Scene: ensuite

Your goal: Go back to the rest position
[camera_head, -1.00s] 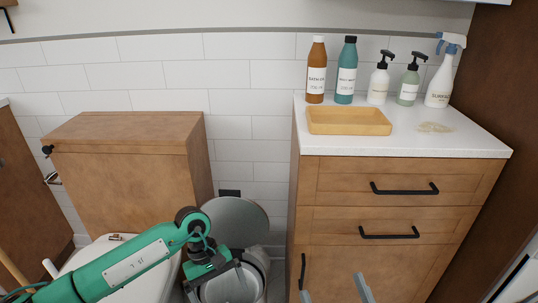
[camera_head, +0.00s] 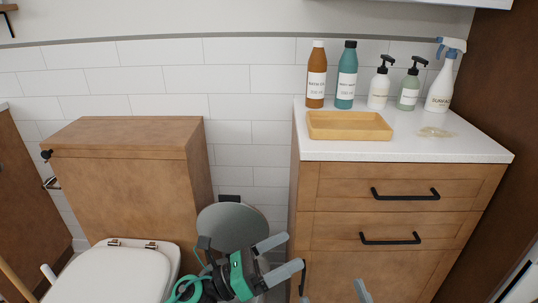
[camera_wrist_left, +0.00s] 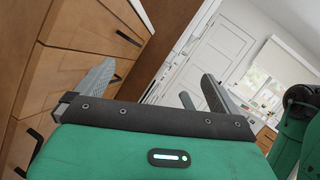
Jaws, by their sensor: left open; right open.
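My left gripper (camera_head: 294,251) is open and empty, in front of the wooden cabinet's lower left side and the bin. Its two grey fingers point to the right in the head view. In the left wrist view its fingers (camera_wrist_left: 158,72) stand wide apart with nothing between them. My right gripper (camera_head: 333,292) shows only as grey fingertips at the bottom edge of the head view. It is open, and nothing shows between the visible tips; the rest is out of frame.
A wooden cabinet (camera_head: 400,228) with black handles carries a tray (camera_head: 350,134), several bottles and a pale yellowish patch (camera_head: 434,132). A bin with a round grey lid (camera_head: 232,222) stands left of it. The toilet (camera_head: 112,272) is at lower left.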

